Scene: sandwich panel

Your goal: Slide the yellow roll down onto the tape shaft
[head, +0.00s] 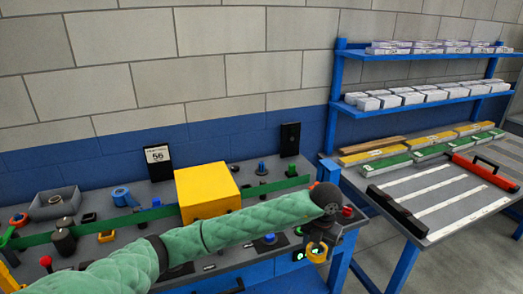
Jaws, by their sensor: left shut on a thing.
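My left arm, in a green padded sleeve, reaches across the bench from the lower left. My left gripper (318,247) points down at the front right corner of the bench. It is shut on a yellow roll (316,257), a small ring partly hidden by the gripper. Below the roll is the bench's front edge or the space before it; the exact gap is unclear. I cannot tell which is the tape shaft. My right gripper is not in view.
A yellow box (207,190) stands mid-bench behind my arm. A blue tape roll (121,196) and a grey bin (54,203) are at the left. A blue rack (420,100) and a side table (440,205) with a red-handled tool are at the right.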

